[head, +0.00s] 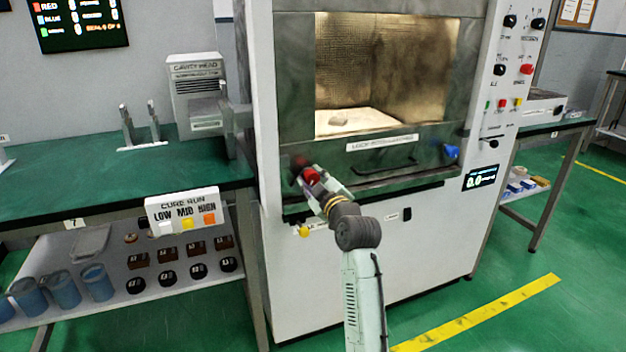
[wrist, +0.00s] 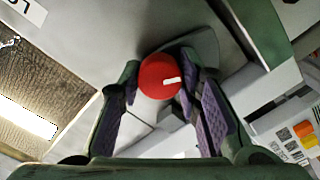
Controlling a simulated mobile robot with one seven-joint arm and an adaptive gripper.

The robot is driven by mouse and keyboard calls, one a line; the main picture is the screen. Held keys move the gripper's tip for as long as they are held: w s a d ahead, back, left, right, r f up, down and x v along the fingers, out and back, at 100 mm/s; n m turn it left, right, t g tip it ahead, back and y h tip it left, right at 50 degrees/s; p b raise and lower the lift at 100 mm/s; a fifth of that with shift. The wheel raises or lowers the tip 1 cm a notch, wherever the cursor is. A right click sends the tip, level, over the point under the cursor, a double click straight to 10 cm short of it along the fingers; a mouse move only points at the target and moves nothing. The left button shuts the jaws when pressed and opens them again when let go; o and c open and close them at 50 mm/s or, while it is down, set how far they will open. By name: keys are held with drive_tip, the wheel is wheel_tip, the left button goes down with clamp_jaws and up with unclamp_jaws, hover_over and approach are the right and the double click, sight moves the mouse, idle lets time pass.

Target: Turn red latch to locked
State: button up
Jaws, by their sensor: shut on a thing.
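The red latch (head: 311,176) is a round red knob at the lower left of the microwave's front, below the lit window. In the wrist view the red latch (wrist: 160,76) shows a short white mark pointing right. My gripper (head: 320,186) is at the latch, with its purple-padded fingers (wrist: 163,88) on either side of the knob, shut on it. The blue latch (head: 451,151) sits at the right end of the same front strip. The yellow latch (head: 304,231) is below my gripper. The red latch's base is partly hidden by my fingers in the head view.
The microwave cabinet (head: 390,262) fills the middle, with a dark handle (head: 385,172) right of my gripper. A green bench (head: 60,180) at the left holds a CURE RUN button box (head: 183,211) near its edge. Floor at the right front is clear.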

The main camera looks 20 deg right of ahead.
drive_tip(key=shift+m, duration=0.3)
drive_tip(key=m, duration=0.3)
drive_tip(key=shift+m, duration=0.4)
drive_tip(key=m+p, duration=0.1)
drive_tip(key=m, duration=0.3)
drive_tip(key=shift+m+p, duration=0.3)
drive_tip(key=shift+p, duration=0.05)
drive_tip(key=m+p, duration=0.2)
drive_tip(key=m, duration=0.2)
drive_tip(key=shift+r, duration=0.1)
drive_tip(key=m+p, duration=0.2)
drive_tip(key=m, duration=0.2)
drive_tip(key=shift+m, duration=0.3)
drive_tip(key=o, duration=1.1)
drive_tip(key=shift+o, duration=0.2)
